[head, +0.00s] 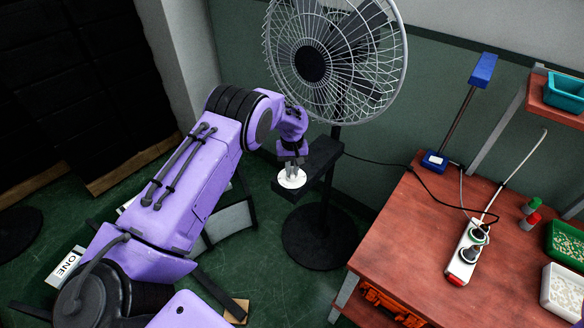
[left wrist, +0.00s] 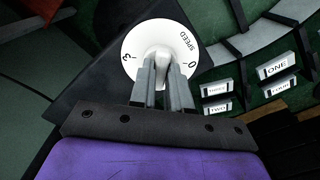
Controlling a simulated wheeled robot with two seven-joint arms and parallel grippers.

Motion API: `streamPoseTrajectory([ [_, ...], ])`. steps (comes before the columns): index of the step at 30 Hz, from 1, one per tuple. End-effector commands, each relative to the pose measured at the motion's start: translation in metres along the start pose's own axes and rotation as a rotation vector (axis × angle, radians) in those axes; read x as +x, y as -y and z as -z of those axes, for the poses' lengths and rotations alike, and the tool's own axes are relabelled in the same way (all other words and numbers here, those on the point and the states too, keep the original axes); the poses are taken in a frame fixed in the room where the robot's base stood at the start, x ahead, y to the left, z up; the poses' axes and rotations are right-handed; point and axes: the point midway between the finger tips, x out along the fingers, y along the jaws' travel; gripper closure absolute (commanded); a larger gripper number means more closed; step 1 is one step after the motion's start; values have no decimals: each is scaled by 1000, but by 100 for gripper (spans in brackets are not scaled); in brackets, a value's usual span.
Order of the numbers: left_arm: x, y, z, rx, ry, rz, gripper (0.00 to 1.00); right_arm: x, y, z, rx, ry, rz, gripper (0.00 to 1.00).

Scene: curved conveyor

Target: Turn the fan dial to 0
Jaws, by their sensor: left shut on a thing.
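The fan dial (head: 290,183) is a white disc on the fan's dark control box (head: 322,158), below the fan head. In the left wrist view the dial (left wrist: 140,42) shows "SPEED", a "0" at its right and a "3" at its left. My left gripper (head: 292,171) is at the dial from above. In the left wrist view its grey fingers (left wrist: 164,75) are shut on the dial's white knob (left wrist: 163,56), one finger each side. The fingers hide part of the knob, and I cannot tell which mark it points to. My right gripper is not in view.
The fan (head: 330,62) stands on a round black base (head: 320,238). A red-brown table (head: 400,262) at the right carries a power strip (head: 462,264), bottles and trays. A black cable runs from the fan to it. Labelled plates (left wrist: 275,69) lie below the dial.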

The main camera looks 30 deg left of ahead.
Motion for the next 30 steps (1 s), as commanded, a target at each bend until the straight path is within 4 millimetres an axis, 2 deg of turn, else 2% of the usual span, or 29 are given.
streamPoseTrajectory([
  [9, 4, 1, -3, -72, 8, 4, 100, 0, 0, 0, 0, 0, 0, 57],
  [22, 4, 1, -3, -81, 9, 4, 100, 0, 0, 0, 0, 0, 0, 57],
  [23, 4, 1, -3, -81, 9, 4, 73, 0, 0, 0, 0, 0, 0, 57],
  [24, 4, 1, -3, -80, 8, 3, 60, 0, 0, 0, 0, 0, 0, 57],
  [25, 3, 1, -3, -80, 8, 3, 57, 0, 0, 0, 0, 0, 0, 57],
  [30, 2, 0, -2, -79, 4, 2, 57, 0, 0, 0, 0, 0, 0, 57],
])
